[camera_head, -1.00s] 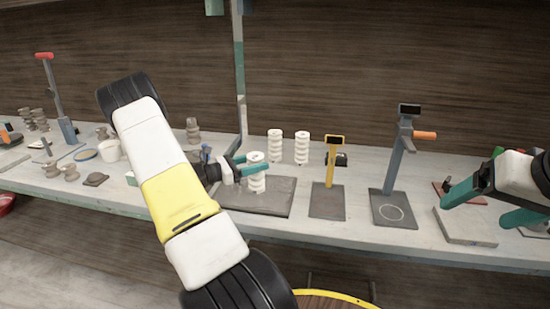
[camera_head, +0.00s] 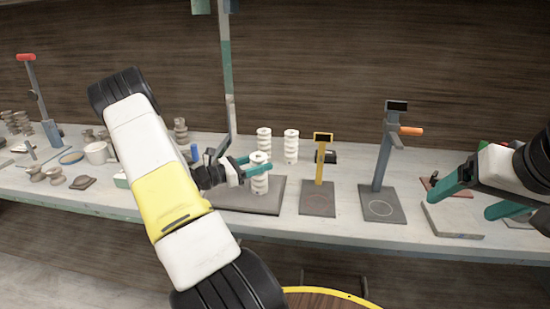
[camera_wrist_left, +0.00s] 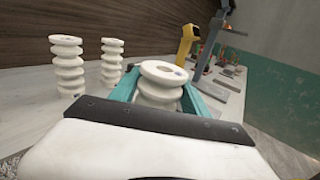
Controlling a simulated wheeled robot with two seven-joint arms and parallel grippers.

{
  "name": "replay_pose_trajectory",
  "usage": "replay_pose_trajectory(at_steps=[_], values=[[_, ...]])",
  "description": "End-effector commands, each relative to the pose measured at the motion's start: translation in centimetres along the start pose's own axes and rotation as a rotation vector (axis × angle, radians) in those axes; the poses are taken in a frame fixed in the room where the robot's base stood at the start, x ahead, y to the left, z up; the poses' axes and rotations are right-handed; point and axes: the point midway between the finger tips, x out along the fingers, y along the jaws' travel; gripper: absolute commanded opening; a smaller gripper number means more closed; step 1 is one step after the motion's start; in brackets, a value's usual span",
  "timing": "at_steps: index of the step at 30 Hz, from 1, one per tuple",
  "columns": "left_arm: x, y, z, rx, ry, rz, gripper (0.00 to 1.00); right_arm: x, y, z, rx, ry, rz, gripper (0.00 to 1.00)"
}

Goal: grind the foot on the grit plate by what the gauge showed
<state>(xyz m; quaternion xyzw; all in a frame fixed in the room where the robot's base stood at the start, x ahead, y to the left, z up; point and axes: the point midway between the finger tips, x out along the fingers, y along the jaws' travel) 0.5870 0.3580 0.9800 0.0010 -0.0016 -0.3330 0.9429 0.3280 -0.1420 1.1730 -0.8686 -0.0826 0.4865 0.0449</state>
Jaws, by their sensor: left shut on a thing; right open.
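My left gripper (camera_head: 259,167) is shut on a white ribbed piece (camera_head: 259,184) and holds it upright over the dark flat plate (camera_head: 230,200), which looks like the grit plate. I cannot tell whether its foot touches the plate. In the left wrist view the piece (camera_wrist_left: 162,82) sits between the teal fingers, its foot hidden. A yellow post with a dark display (camera_head: 321,160) stands on a dark base to the right. A grey post with a display and orange handle (camera_head: 385,150) stands further right; no reading is legible on either. My right gripper (camera_head: 470,199) is open and empty at the right.
Two more white ribbed pieces (camera_head: 264,140) (camera_head: 291,147) stand behind the plate. A light slab (camera_head: 452,220) lies below my right gripper. Brown clay pieces, a white cup (camera_head: 96,153) and a red-handled post (camera_head: 38,100) are at the left. The bench front is clear between the bases.

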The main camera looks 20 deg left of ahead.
Motion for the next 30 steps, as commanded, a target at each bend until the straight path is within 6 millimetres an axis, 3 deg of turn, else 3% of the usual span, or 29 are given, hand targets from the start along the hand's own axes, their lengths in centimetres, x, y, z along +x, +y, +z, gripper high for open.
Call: replay_pose_trajectory(at_steps=[30], values=[[-3.8,3.0,0.1,-0.001,0.001,0.001,0.00,0.0,0.0,0.0,0.000,0.000,0.000,0.82]])
